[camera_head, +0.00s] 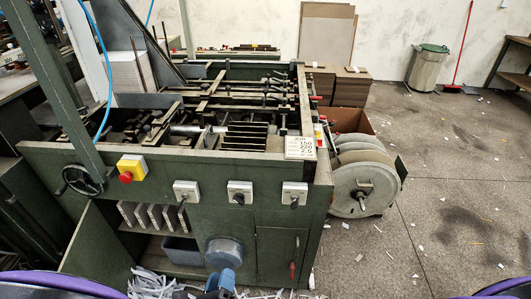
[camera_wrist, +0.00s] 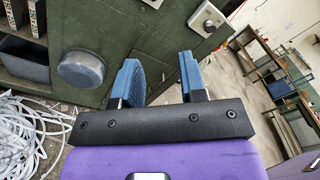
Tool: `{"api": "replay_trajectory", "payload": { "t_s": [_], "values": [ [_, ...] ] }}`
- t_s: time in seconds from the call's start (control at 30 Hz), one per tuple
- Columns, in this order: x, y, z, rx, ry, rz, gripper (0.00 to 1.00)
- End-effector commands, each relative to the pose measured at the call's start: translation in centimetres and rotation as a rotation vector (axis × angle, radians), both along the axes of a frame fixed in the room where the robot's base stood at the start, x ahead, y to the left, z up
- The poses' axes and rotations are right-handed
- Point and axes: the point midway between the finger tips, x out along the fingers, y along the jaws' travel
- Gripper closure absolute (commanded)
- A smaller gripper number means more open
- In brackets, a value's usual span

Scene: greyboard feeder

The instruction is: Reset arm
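My gripper (camera_wrist: 158,66) points away from the wrist camera with its two blue fingers apart and nothing between them. In the head view my gripper (camera_head: 222,282) shows only partly at the bottom edge, in front of the green machine's lower front. The green greyboard feeder (camera_head: 150,172) fills the left and middle of the head view. Its grey round knob (camera_head: 224,252) is just behind the gripper there, and left of the fingers in the wrist view (camera_wrist: 82,68). I cannot tell the exact gap between fingers and machine.
White paper strips (camera_wrist: 35,135) lie heaped on the floor at left. A red-and-yellow button box (camera_head: 130,168) and a handwheel (camera_head: 83,180) are on the machine front. A grey reel (camera_head: 362,190) stands at its right. The floor (camera_head: 450,220) farther right is mostly open, with scraps.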

Motion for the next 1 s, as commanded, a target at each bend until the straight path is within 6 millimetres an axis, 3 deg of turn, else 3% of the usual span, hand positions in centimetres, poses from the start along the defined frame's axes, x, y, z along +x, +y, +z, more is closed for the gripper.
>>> {"api": "replay_trajectory", "payload": {
  "t_s": [0.27,0.57,0.8,1.0],
  "values": [
    [1.9,-0.9,2.7,0.092,0.017,-0.116,0.62],
    [5.4,-3.6,7.7,0.276,0.037,-0.342,0.62],
    [9.3,-8.5,14.2,0.538,0.040,-0.649,0.62],
    [11.5,-13.3,19.2,0.772,0.017,-0.905,0.62]
  ]
}}
